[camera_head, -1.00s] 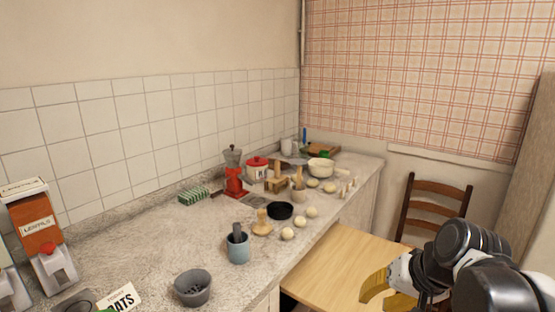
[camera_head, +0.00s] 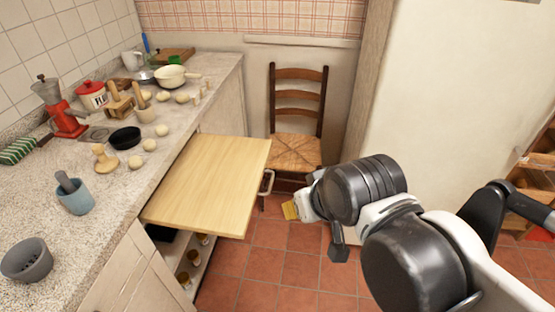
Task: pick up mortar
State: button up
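A blue-grey cup-shaped mortar (camera_head: 77,203) stands upright on the stone counter at the left, with a dark pestle (camera_head: 66,182) leaning in it. Farther back on the counter is a small beige mortar-like cup (camera_head: 146,115) with a wooden pestle (camera_head: 139,96) in it. My gripper (camera_head: 291,210) has yellow fingertips and is out over the floor, right of the pull-out board and well apart from both cups. My own arm hides most of it, so its opening is unclear.
A grey bowl (camera_head: 27,261) sits at the counter's near left. A black pan (camera_head: 125,138), a wooden press (camera_head: 104,158) and several dough balls lie behind the blue cup. A pull-out wooden board (camera_head: 212,180) juts from the counter. A chair (camera_head: 296,150) stands behind it.

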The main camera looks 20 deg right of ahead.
aim_at(30, 260)
jog(key=u, duration=1.7)
jog(key=i+j+z, duration=0.15)
jog(key=i, duration=0.25)
jog(key=i+j+z, duration=0.15)
jog(key=i+j, duration=0.2)
